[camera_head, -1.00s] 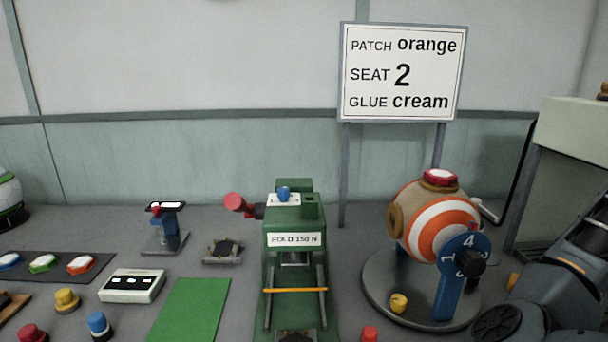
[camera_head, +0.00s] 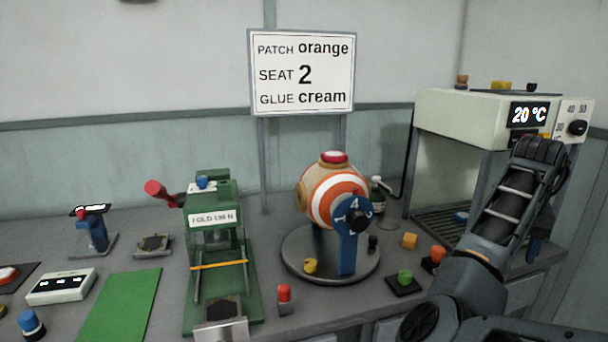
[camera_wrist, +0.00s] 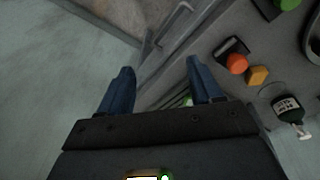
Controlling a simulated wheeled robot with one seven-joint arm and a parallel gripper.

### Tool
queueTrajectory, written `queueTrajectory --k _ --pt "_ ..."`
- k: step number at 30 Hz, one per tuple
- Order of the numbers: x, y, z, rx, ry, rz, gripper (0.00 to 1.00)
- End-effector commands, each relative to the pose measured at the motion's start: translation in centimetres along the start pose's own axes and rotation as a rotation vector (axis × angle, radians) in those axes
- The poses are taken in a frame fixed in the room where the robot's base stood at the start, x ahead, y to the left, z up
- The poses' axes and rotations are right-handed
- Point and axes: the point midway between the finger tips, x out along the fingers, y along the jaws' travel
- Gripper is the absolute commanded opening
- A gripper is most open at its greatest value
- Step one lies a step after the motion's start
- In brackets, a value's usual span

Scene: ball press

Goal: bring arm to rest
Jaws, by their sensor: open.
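My gripper (camera_wrist: 155,85) is open and empty in the wrist view, its two blue fingers apart. It hangs over the bench's edge, with floor below on the left side of that view. In the head view my arm rises at the right, in front of the oven-like machine, and a blue finger (camera_head: 535,247) shows below the wrist; the rest of the gripper is mostly hidden. The orange-and-white striped ball (camera_head: 331,196) sits on its round stand (camera_head: 300,262), apart from my arm.
The cream machine (camera_head: 460,112) reading 20 °C stands close behind my arm. A green press (camera_head: 209,256), a sign (camera_head: 301,73) and a green mat (camera_head: 120,305) are further left. Orange (camera_head: 437,254) and green (camera_head: 404,277) pieces lie near my arm. A green bottle (camera_wrist: 287,108) shows in the wrist view.

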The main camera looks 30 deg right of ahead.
Motion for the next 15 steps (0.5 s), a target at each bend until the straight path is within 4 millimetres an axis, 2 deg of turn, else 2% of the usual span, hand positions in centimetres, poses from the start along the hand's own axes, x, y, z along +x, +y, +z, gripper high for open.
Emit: queueTrajectory --k 15 --pt "4.6 3.2 0.7 -0.112 0.235 0.229 0.64"
